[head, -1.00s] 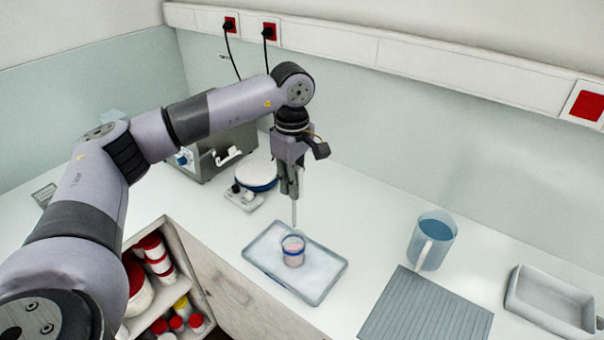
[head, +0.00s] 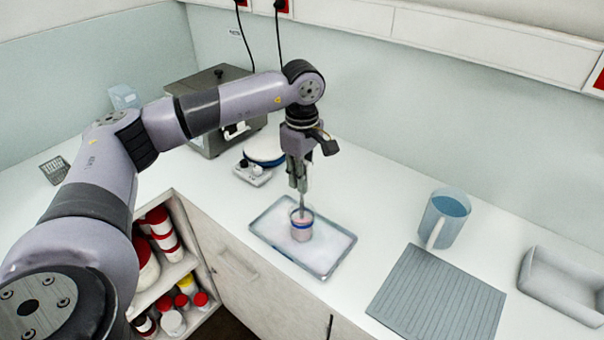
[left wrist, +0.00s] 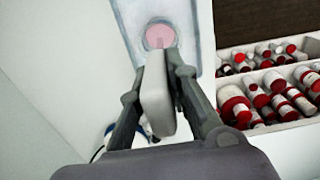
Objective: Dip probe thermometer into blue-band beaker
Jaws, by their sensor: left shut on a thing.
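The blue-band beaker (head: 302,229) is small and clear, with pink contents and a blue band. It stands upright on a shallow grey tray (head: 338,254). My left gripper (head: 299,186) points down above it, shut on the probe thermometer (head: 302,205). The thin probe hangs down and its lower end is at the beaker's mouth, seemingly inside; the depth is unclear. In the left wrist view, the thermometer's pale body (left wrist: 156,95) sits between the fingers and its probe points at the pink contents (left wrist: 159,36). My right gripper is out of view.
A blue-tinted jug (head: 446,219), a ribbed grey mat (head: 438,295) and an empty grey tray (head: 562,286) lie to the right. A round white device (head: 265,150) and a metal box (head: 215,85) stand behind. Red-lidded containers (head: 160,221) fill the shelf below.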

